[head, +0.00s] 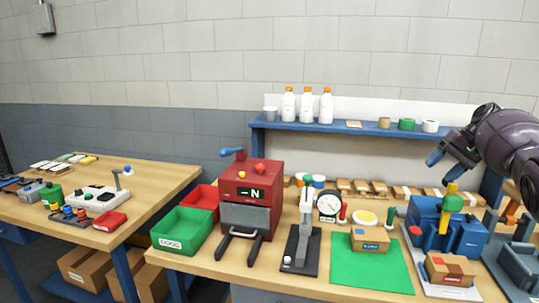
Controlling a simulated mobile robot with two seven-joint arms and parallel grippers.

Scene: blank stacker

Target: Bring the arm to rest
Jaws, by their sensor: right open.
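My right arm, dark purple, comes in from the right edge. Its gripper (445,164) has blue fingertips and is open and empty. It hangs in the air in front of the wall, above the blue machine (466,236) with the yellow post and green knob (452,203). No object is between the fingers. My left gripper is not in view.
The workbench holds a red machine (262,186), green bin (182,231), dial gauge (329,204), and green mat (371,268) with a small box. A blue shelf (340,128) with white bottles stands behind. A second table (150,190) is at left.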

